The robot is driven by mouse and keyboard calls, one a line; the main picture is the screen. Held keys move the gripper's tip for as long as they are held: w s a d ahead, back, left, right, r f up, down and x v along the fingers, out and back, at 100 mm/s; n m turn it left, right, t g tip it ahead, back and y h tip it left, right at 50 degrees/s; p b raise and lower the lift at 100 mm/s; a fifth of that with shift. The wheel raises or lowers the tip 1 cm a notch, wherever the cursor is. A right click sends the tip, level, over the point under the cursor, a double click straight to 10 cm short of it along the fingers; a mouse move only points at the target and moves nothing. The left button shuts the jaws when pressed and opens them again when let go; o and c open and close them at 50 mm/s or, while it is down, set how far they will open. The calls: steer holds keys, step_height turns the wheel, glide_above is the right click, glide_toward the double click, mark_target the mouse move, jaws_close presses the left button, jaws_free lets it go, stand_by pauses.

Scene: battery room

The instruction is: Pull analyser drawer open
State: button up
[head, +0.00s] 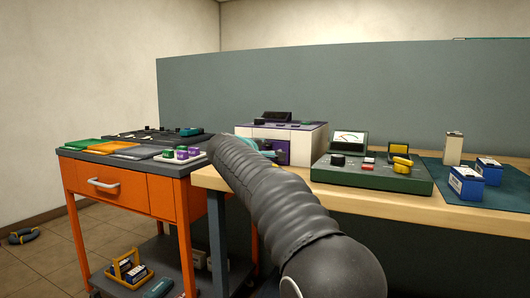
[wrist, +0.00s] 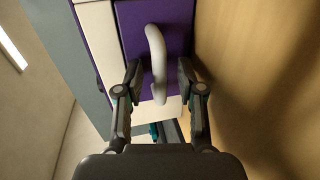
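The analyser (head: 300,133) is a white and purple box on the wooden bench, partly hidden behind my arm in the head view. The purple drawer front (head: 303,150) shows at its lower front. In the wrist view the purple drawer front (wrist: 178,40) fills the top middle, with a pale curved handle (wrist: 155,50) on it. My gripper (wrist: 161,80) is open, with one finger on each side of the handle's lower end. Gaps show between the fingers and the handle. In the head view my arm hides the handle and most of my gripper.
A green meter unit (head: 375,175) stands right of the analyser, with blue batteries (head: 467,184) on a dark mat beyond. The bench top (wrist: 240,60) lies close beside my gripper in the wrist view.

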steer(key=shift+w+d, duration=0.1)
steer(key=shift+w, duration=0.05)
jaws_close()
